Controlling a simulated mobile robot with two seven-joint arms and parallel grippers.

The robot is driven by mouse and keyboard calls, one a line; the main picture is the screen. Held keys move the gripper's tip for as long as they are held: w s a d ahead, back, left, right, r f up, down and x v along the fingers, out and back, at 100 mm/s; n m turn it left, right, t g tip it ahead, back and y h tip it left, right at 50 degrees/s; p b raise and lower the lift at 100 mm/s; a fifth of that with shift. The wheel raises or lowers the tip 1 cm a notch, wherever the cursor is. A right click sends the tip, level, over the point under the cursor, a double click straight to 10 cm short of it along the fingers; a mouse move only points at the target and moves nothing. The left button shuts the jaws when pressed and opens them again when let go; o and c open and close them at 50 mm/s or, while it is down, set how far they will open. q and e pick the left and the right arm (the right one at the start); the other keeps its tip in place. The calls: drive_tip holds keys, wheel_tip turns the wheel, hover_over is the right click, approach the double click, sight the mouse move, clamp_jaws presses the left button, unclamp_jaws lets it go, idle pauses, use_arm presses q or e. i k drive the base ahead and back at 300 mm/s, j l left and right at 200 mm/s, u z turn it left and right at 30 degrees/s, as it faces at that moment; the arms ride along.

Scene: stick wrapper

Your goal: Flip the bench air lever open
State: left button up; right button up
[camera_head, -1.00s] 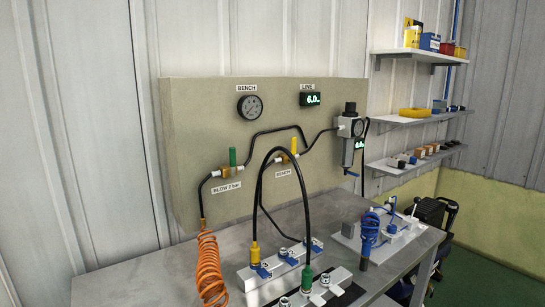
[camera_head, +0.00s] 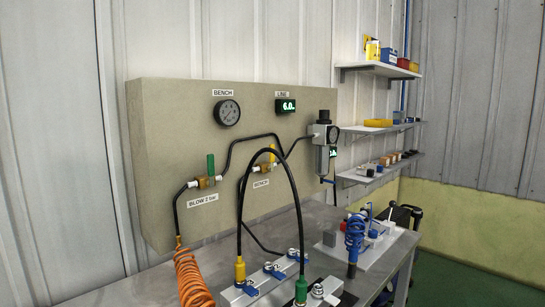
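The bench air lever (camera_head: 272,157) is a yellow handle on a brass valve on the beige panel (camera_head: 160,130). It stands upright, across the line of the pipe. A white label (camera_head: 261,183) sits just below it. A black hose (camera_head: 283,150) arches close in front of the valve and hides part of it. A green lever (camera_head: 211,165) stands upright on the similar valve to the left, above the BLOW 2 bar label (camera_head: 202,200). The BENCH gauge (camera_head: 227,113) is above. Neither of my grippers shows in the head view.
The grey bench top (camera_head: 140,286) carries manifolds with yellow and green hose fittings. An orange coiled hose (camera_head: 192,280) hangs at the left. A filter regulator (camera_head: 322,135) is at the panel's right end. Wall shelves (camera_head: 380,128) hold small boxes.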

sight(272, 153)
drive_tip(key=i+l+z, duration=0.15)
drive_tip(key=l, duration=0.25)
drive_tip(key=l+z, duration=0.15)
drive_tip(key=l, duration=0.25)
drive_tip(key=i+l+z, duration=0.15)
drive_tip(key=l, duration=0.2)
drive_tip(key=i+l+z, duration=0.15)
drive_tip(key=l, duration=0.25)
drive_tip(key=i+l+z, duration=0.15)
drive_tip(key=l, duration=0.2)
